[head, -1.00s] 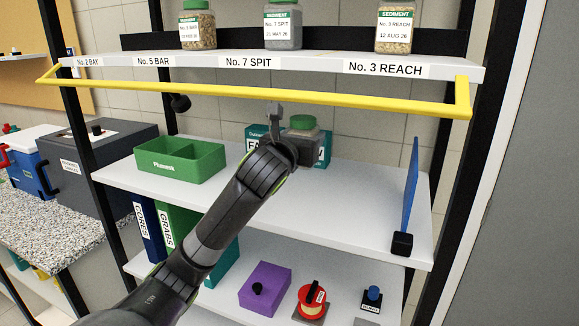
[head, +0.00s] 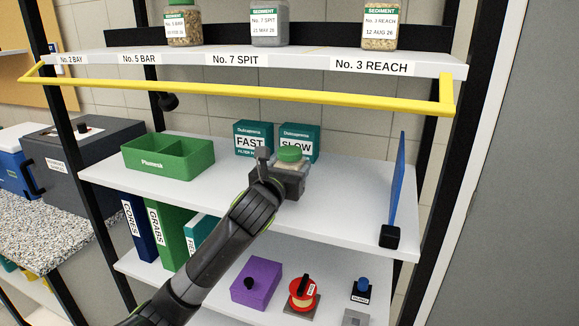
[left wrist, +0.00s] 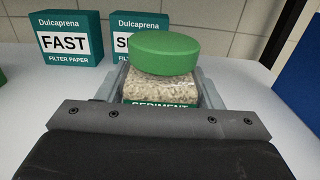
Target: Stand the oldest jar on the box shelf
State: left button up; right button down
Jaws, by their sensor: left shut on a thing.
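My left gripper (head: 280,176) is shut on a clear jar (head: 291,163) with a green lid and pale grainy sediment. In the left wrist view the jar (left wrist: 163,90) looks upright between the fingers; only the top of its "SEDIMENT" label shows, and its date is hidden. It is over the middle shelf (head: 340,195), in front of the teal SLOW box (head: 300,137) and right of the FAST box (head: 252,136). I cannot tell whether its base touches the shelf. Labelled jars stand above: No. 5 BAR (head: 183,25), No. 7 SPIT (head: 268,24), No. 3 REACH (head: 380,24). My right gripper is out of view.
A yellow rail (head: 250,91) runs along the front of the top shelf. A green divided tray (head: 168,157) is at the left of the middle shelf, and a blue upright panel (head: 398,180) at its right. The shelf between jar and panel is clear.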

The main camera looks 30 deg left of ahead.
pick_arm(q)
jog(key=o, duration=0.9)
jog(key=shift+f, duration=0.1)
jog(key=o, duration=0.4)
jog(key=shift+s, duration=0.1)
jog(key=b+v, duration=0.2)
jog(key=v, duration=1)
jog(key=shift+d, duration=0.1)
